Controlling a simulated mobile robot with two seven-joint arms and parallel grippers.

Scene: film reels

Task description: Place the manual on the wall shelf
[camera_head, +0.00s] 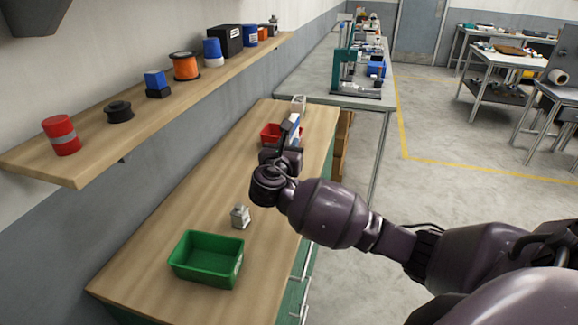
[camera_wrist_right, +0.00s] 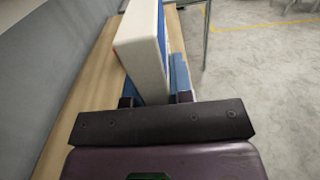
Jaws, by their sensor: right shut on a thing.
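The manual, a thick white block with blue on its side, stands on edge between the fingers of my right gripper (camera_wrist_right: 155,101) in the wrist view (camera_wrist_right: 147,48). In the head view my right gripper (camera_head: 285,150) is over the wooden workbench, and a small part of the manual (camera_head: 295,127) shows beyond it. The gripper is shut on the manual; the arm hides much of the hold. The wall shelf (camera_head: 95,147) is a wooden board on the left wall, above and to the left of the gripper. My left gripper is not in view.
The shelf holds a red can (camera_head: 61,135), a black spool (camera_head: 119,111), blue-black blocks (camera_head: 156,83), an orange spool (camera_head: 185,67) and more items behind. Bare board shows between them. On the workbench (camera_head: 190,205) are a green bin (camera_head: 207,260), a grey metal part (camera_head: 240,216) and a red bin (camera_head: 269,133).

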